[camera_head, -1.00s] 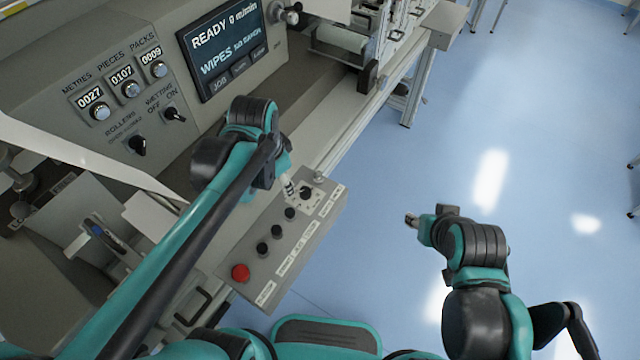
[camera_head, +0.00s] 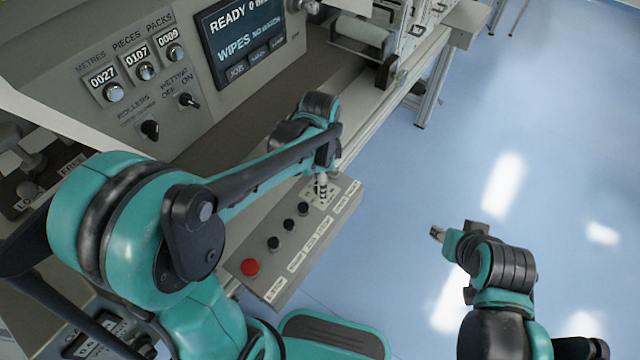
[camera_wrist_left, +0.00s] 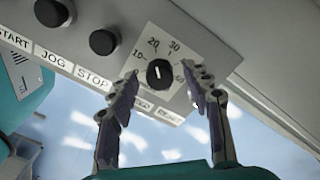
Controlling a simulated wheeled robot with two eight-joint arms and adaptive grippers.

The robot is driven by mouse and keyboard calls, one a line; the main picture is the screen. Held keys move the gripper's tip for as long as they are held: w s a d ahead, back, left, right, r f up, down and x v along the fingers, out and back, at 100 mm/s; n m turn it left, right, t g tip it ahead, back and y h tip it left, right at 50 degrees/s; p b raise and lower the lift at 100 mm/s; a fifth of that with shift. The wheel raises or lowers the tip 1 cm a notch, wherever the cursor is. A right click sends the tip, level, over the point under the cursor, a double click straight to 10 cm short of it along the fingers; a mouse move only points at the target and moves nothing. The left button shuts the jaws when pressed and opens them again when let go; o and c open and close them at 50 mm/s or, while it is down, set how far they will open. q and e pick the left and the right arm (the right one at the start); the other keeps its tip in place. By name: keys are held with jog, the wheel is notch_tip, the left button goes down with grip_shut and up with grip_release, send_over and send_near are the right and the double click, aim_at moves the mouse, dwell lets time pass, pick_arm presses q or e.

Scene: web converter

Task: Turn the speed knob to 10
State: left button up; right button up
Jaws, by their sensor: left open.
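The speed knob (camera_wrist_left: 159,73) is a black dial with a white mark on a pale plate (camera_wrist_left: 150,42) numbered 10, 20, 30 and more. In the head view my left gripper (camera_head: 321,188) is over the right end of the control box, and the knob is mostly hidden. My right gripper (camera_head: 437,233) is over the floor, away from the box.
The control box (camera_head: 262,282) also carries a red button (camera_head: 250,267) and several black buttons (camera_head: 274,243) left of the knob. The machine panel (camera_head: 120,117) and its READY screen (camera_head: 238,40) stand behind. Open blue floor (camera_head: 560,120) lies to the right.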

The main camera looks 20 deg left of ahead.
pick_arm(q)
grip_shut()
jog(key=shift+n, duration=0.3)
jog(key=n+p, duration=0.1)
jog(key=n, duration=0.7)
jog(key=shift+p, duration=0.4)
dwell(0.4)
